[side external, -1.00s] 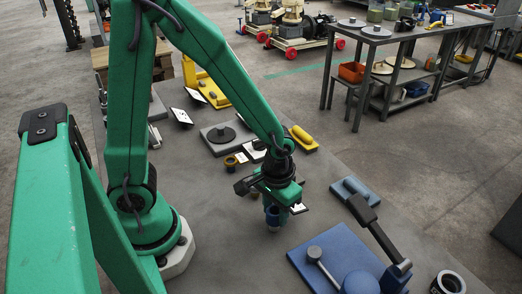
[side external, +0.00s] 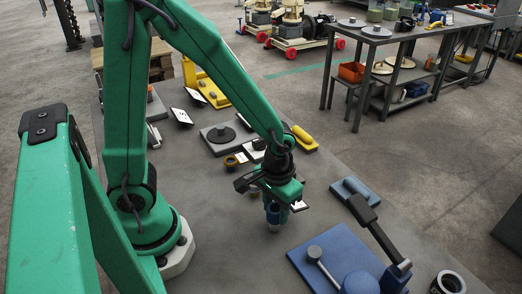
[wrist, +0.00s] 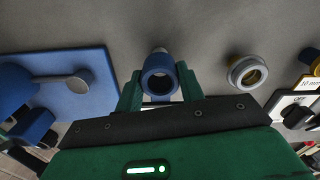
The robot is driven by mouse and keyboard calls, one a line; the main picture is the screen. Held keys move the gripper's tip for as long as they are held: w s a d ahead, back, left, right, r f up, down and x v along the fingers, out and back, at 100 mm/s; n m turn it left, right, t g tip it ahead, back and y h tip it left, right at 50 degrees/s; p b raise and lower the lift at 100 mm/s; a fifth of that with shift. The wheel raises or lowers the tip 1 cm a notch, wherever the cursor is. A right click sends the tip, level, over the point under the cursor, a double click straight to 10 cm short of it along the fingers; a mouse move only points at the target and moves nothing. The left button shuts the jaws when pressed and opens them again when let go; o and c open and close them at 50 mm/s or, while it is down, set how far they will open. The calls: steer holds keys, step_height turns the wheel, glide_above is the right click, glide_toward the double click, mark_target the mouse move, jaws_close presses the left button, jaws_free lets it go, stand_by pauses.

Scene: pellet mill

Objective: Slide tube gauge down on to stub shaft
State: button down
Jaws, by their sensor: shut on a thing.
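My gripper (side external: 277,203) is shut on a blue tube, which I take for the tube gauge (side external: 273,213), and holds it roughly upright over the grey bench. In the wrist view the tube (wrist: 159,86) sits between the two green fingers, its round open end facing the camera. A short pale grey cylinder (wrist: 160,50) shows at the tube's far end, and also below it in the side view (side external: 274,227). I cannot tell whether this is the stub shaft or part of the tube, nor whether the lower end touches the bench.
A blue plate (side external: 307,240) with a grey round-headed piece (side external: 314,253) and a black-handled lever (side external: 364,211) lies at the front right. A grey ring (wrist: 248,70) stands right of the tube in the wrist view. A blue-grey block (side external: 352,188) lies behind the plate.

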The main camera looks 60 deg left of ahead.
step_height(320, 180, up, 6)
stand_by(1.5)
steer(key=shift+r, duration=0.15)
steer(key=c, duration=1.5)
jaws_free()
jaws_close()
steer(key=shift+w, duration=0.1)
